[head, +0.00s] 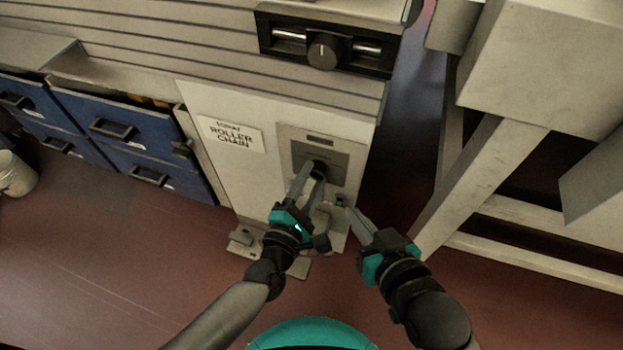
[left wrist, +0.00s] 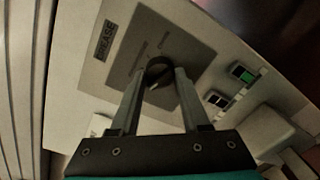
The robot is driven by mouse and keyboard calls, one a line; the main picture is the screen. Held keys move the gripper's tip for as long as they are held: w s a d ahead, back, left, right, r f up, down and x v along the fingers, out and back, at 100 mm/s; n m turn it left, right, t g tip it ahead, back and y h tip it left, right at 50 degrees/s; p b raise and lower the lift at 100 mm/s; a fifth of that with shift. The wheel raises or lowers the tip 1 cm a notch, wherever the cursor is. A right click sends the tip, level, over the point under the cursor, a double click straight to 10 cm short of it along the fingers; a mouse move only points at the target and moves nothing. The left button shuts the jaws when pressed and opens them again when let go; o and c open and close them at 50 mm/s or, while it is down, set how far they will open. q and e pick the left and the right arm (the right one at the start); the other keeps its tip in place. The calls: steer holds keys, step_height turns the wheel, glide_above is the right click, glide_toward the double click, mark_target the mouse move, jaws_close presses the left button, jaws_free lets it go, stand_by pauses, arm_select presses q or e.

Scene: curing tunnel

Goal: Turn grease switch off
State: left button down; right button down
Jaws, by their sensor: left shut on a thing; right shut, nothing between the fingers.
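The grease switch is a dark round knob (left wrist: 158,72) on a grey plate (left wrist: 187,50) labelled GREASE in the left wrist view. The knob also shows in the head view (head: 319,169), partly hidden by my gripper. My left gripper (head: 312,172) is shut on the knob, with one finger on each side of it in the left wrist view (left wrist: 159,76). A light pointer mark shows on the knob's face. My right gripper (head: 352,212) is shut and empty, below and right of the switch plate, close to the panel.
A green rocker (left wrist: 243,73) and a dark rocker (left wrist: 217,100) sit beside the plate. A ROLLER CHAIN sign (head: 232,134) is on the panel. Blue drawers (head: 120,125) stand at the left. A pale machine frame (head: 480,180) stands at the right. Red floor lies in front.

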arm_select(q)
steer(key=shift+w+r, duration=0.1)
steer(key=shift+r, duration=0.05)
steer(key=shift+c, duration=2)
jaws_free()
steer(key=shift+s, duration=0.2)
steer(key=shift+s+a, duration=0.15)
steer(key=shift+s, duration=0.1)
steer(key=p+v, duration=0.3)
steer(key=v, duration=1.1)
steer(key=shift+s+p, duration=0.25)
steer(key=shift+p, duration=0.05)
arm_select(e)
steer(key=s+d+g+h, duration=0.3)
steer(key=s+d+g, duration=0.2)
steer(key=d+g, duration=0.1)
steer(key=shift+s+d+h, duration=0.15)
steer(key=shift+d+h, duration=0.15)
steer(key=shift+d, duration=0.45)
